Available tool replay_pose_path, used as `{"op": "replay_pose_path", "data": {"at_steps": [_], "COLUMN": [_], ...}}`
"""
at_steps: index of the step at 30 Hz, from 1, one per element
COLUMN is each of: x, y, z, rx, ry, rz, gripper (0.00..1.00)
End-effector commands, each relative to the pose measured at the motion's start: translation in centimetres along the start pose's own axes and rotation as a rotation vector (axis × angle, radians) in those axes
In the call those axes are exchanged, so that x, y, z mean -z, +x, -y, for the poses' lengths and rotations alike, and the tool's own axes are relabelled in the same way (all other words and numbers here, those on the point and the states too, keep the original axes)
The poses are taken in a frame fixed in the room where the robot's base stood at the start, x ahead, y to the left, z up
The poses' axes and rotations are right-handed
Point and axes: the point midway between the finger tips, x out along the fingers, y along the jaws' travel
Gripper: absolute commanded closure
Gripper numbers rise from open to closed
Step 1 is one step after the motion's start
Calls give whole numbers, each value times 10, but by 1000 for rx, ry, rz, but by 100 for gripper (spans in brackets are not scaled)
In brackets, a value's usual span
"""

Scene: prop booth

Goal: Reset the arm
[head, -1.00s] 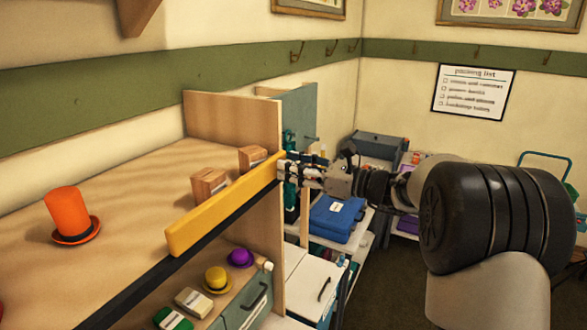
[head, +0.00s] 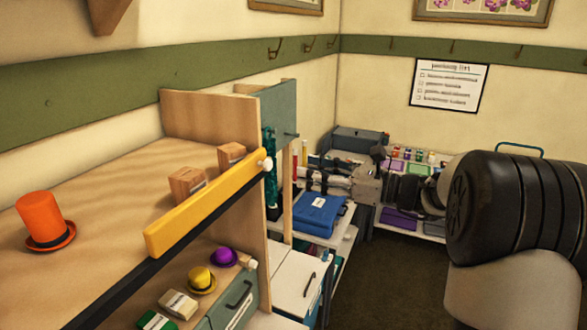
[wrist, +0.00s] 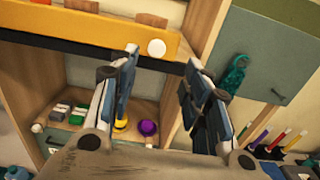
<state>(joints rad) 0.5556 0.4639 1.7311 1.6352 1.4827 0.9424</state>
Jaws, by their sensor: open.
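My gripper shows in the wrist view (wrist: 162,62) with its two fingers spread apart and nothing between them. In the head view, my arm comes in from the right and my gripper (head: 308,178) points left, past the right end of the yellow bar (head: 207,204). It appears apart from the bar and above the blue folded item (head: 318,214). In the wrist view, the yellow bar (wrist: 85,32) with its white end knob (wrist: 156,48) lies beyond the fingers.
An orange top hat (head: 41,217) and two cardboard boxes stand on the wooden shelf top. Below are a yellow hat (head: 201,279) and a purple hat (head: 223,257). A teal panel (head: 279,115) stands at the shelf's right end. Dark floor (head: 395,270) is open at lower right.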

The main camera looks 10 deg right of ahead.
Motion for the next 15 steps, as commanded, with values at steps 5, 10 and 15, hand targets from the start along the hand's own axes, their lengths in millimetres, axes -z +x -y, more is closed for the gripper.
{"op": "replay_pose_path", "data": {"at_steps": [5, 10, 15], "x": [0, 0, 0], "y": [-16, -18, -18], "z": [0, 0, 0], "rx": [1, -1, 0], "ry": [-1, 0, 0], "rz": [1, 1, 0], "gripper": [56, 56, 56]}}
